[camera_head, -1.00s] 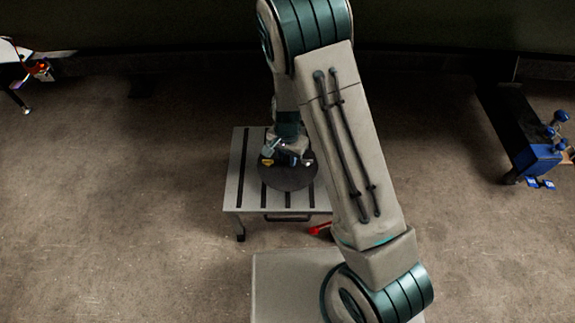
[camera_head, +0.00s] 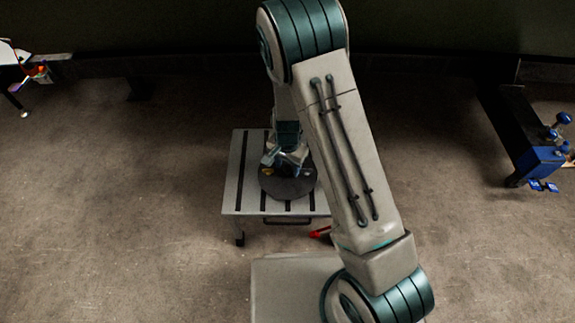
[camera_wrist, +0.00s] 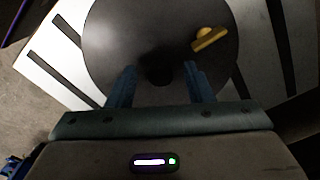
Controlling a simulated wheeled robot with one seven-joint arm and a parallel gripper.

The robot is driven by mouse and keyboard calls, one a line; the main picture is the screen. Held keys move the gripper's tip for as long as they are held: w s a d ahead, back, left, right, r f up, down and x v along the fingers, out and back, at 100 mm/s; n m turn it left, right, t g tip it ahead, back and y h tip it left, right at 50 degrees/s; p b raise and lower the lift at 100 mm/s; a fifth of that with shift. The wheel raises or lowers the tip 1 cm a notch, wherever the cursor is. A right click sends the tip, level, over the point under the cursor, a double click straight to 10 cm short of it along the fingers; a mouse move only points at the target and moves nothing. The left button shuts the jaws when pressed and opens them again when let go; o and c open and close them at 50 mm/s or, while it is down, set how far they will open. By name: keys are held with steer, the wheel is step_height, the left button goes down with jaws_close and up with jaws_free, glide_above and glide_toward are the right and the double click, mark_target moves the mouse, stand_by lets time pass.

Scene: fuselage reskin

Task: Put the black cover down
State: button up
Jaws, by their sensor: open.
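The black cover (camera_head: 290,189) is a round dark disc lying on the slotted table (camera_head: 233,190). In the wrist view the cover (camera_wrist: 125,35) fills the upper middle, with a yellow handle-like piece (camera_wrist: 208,39) on its right part and a small dark knob (camera_wrist: 159,75) near its lower middle. My gripper (camera_wrist: 160,82) is open, with its two blue fingers apart on either side of the knob. I cannot tell whether the fingers touch the cover. In the head view my gripper (camera_head: 287,168) is over the cover and hides part of it.
A red object (camera_head: 320,232) shows by the table's front right. A blue-and-black stand (camera_head: 537,160) is at the far right. A white table (camera_head: 12,68) is at the far left.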

step_height(320, 180, up, 11)
steer(key=p, duration=0.5)
step_height(320, 180, up, 15)
steer(key=n+y, duration=0.1)
steer(key=n, duration=0.2)
glide_above(287, 168)
steer(key=s+d, duration=0.7)
steer(key=s+d+r+n+t+h, duration=0.1)
steer(key=s+d+r+n, duration=0.2)
steer(key=s, duration=0.7)
step_height(287, 168, up, 3)
steer(key=d, duration=0.2)
steer(key=shift+s+d+n, duration=0.3)
steer(key=shift+d+n, duration=0.05)
steer(key=shift+n, duration=0.05)
step_height(287, 168, up, 33)
steer(key=t+p, duration=0.1)
steer(key=p, duration=2.8)
steer(key=shift+d+f+t, duration=0.15)
steer(key=shift+d+t, duration=0.1)
steer(key=shift+t, duration=0.15)
